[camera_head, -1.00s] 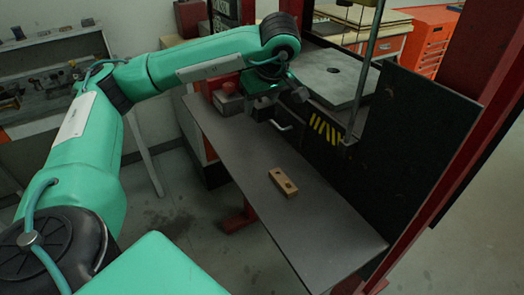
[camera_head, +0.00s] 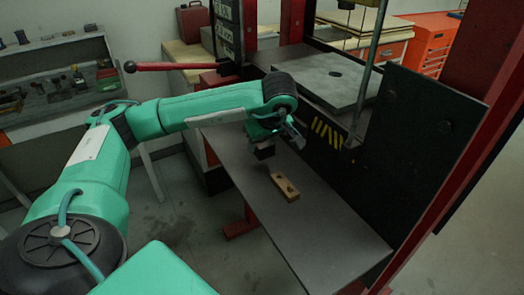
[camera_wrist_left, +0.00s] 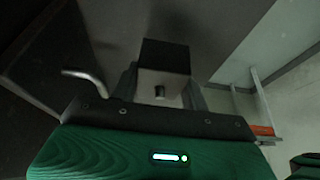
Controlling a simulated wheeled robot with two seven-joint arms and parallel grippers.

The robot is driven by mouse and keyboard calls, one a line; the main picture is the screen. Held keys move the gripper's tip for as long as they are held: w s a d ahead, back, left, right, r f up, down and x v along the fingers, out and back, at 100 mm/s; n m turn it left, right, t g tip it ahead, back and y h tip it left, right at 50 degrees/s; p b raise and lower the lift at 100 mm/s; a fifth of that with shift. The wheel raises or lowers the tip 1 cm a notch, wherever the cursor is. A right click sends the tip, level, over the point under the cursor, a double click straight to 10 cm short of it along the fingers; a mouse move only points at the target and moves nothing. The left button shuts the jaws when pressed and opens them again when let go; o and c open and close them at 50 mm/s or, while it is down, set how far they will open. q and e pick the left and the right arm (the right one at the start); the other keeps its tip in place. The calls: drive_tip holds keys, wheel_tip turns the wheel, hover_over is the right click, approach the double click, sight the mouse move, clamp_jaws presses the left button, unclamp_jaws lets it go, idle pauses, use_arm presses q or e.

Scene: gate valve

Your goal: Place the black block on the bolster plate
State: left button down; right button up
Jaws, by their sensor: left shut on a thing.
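My left gripper (camera_head: 261,141) hangs over the dark shelf of the press, below and left of the bolster plate. It is shut on the black block (camera_head: 264,153), a small dark cube. In the left wrist view the block (camera_wrist_left: 165,56) sits between the fingers. The bolster plate (camera_head: 350,88) is a grey slab with a round hole, at the upper middle of the head view. Its top is clear around the hole. My right gripper is not in view.
A wooden piece with holes (camera_head: 284,187) lies on the dark shelf (camera_head: 325,235) below the gripper. A red lever (camera_head: 172,66) sticks out left behind my arm. A thin upright rod (camera_head: 366,85) and a dark side panel (camera_head: 425,140) stand by the plate's right.

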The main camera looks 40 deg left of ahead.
sight(262, 151)
use_arm(q)
drive_tip(key=shift+f, duration=1.55)
